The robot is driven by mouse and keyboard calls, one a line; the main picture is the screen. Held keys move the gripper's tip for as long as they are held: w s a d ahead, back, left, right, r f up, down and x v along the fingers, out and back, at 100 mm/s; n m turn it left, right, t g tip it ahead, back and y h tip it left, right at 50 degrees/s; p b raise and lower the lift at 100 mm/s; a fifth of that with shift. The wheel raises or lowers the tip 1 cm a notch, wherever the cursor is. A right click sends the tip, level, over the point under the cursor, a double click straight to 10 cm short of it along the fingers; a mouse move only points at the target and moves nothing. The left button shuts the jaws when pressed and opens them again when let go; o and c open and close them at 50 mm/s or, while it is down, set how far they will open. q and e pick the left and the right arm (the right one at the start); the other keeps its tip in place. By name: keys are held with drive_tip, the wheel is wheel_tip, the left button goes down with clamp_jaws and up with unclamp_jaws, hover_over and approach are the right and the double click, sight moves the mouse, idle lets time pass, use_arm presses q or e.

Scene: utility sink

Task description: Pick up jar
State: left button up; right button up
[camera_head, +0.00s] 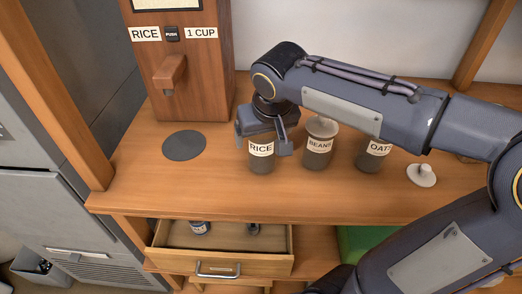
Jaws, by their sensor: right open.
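Three labelled jars stand upright in a row on the wooden counter: the rice jar (261,164), the beans jar (317,152) and the oats jar (371,161). My right gripper (266,146) is above and around the top of the rice jar, with its fingers spread and pointing down. The top of the rice jar is hidden behind the gripper. I cannot tell whether the fingers touch the jar. My right arm partly covers the oats jar's top. My left gripper is not in view.
A wooden dispenser (185,85) marked rice stands at the back left, with a dark round mat (184,145) in front. A light lid (421,175) lies right of the oats jar. An open drawer (222,250) below the counter holds small items.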

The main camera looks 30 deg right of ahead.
drive_tip(key=x, duration=0.2)
drive_tip(key=shift+w+d+f, duration=0.1)
drive_tip(key=shift+w+f, duration=0.05)
drive_tip(key=shift+f, duration=0.15)
drive_tip(key=shift+r, duration=0.1)
drive_tip(key=c, duration=1.2)
drive_tip(key=shift+r, duration=0.1)
drive_tip(key=shift+r, duration=0.65)
drive_tip(key=s+r, duration=0.3)
drive_tip(key=s, duration=0.1)
drive_tip(key=s+r, duration=0.4)
drive_tip(key=s, duration=0.1)
drive_tip(key=s+a+r, duration=0.1)
drive_tip(key=s+r, duration=0.3)
drive_tip(key=s, duration=0.1)
drive_tip(key=shift+r, duration=0.25)
